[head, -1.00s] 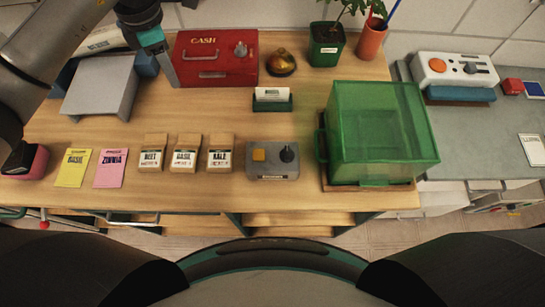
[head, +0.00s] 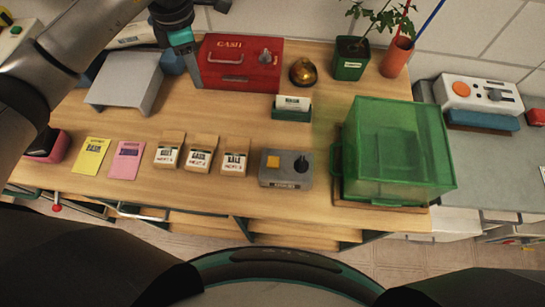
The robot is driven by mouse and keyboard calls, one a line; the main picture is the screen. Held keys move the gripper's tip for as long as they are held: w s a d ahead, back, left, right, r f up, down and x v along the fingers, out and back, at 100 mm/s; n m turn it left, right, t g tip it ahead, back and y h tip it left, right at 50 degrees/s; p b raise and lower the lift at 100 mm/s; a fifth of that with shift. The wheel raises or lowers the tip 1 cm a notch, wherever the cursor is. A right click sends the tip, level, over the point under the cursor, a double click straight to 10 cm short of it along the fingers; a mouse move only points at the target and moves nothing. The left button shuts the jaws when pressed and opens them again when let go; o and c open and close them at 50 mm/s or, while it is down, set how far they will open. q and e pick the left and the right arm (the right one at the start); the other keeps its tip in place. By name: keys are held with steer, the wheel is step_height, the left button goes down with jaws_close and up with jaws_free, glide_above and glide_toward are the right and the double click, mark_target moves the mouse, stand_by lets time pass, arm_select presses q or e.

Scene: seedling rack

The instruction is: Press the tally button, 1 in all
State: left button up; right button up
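A white box (head: 485,97) on the right counter carries a round orange button (head: 461,89). I cannot read a tally label on either. My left gripper (head: 191,68) points down at the left end of the red cash box, far behind and left of the grey box. Its finger opening is not clear, and nothing shows held in it. My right gripper is not in view.
A green translucent bin (head: 400,150) stands right of the grey box. Seed packets (head: 199,155) lie to its left, a card holder (head: 292,112) behind it. The red cash box (head: 240,65), a brass bell (head: 303,72) and potted plant (head: 351,58) line the back.

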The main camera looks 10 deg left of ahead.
arm_select(q)
jaws_close()
stand_by(1.5)
